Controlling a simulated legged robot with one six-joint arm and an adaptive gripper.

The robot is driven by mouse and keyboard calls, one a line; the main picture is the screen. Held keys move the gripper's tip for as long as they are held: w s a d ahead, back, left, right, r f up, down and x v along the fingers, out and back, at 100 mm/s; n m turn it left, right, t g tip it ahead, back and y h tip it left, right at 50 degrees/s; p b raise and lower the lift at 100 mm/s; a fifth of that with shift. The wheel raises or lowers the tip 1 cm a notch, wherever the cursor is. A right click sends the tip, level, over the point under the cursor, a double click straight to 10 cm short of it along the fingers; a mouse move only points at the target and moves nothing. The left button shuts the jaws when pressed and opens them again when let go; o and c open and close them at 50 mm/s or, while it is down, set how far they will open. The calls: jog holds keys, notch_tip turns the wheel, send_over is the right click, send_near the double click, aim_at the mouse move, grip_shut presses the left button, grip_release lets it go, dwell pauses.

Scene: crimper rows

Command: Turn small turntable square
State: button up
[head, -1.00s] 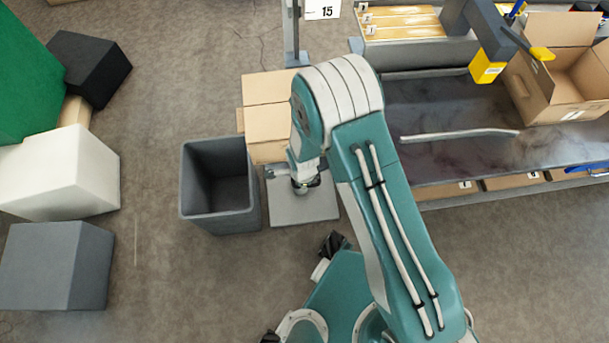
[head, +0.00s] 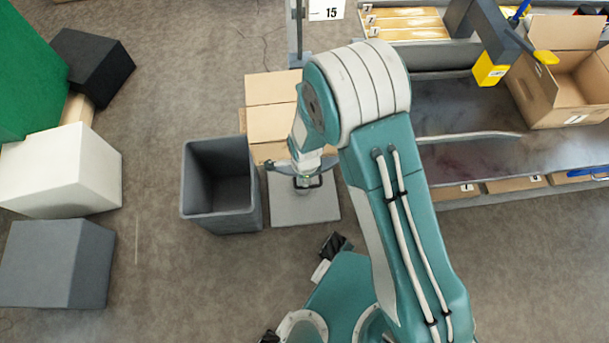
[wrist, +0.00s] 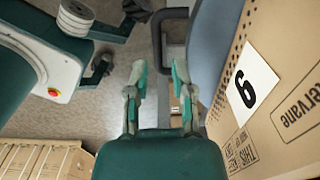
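My gripper (wrist: 160,75) points down over a grey square plate (head: 304,208) low beside a grey bin. In the wrist view its two teal-and-grey fingers are spread apart with nothing between the tips. A dark loop-shaped handle (wrist: 162,40) lies just beyond the fingertips, apart from them as far as I can tell. A blue-grey curved surface (wrist: 208,45), possibly the turntable, shows to its right, beside a cardboard box (wrist: 270,95) labelled 6. In the head view my arm hides much of this spot.
The open grey bin (head: 218,190) stands just left of the plate. Cardboard boxes (head: 272,122) are stacked behind it. A dark workbench (head: 460,150) with an open carton (head: 568,90) is at right. White, grey and black blocks stand at left; floor between is clear.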

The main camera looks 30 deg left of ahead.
notch_tip(320, 180, up, 6)
jog(key=shift+r, duration=0.2)
jog(key=shift+w+r, duration=0.1)
dwell(0.4)
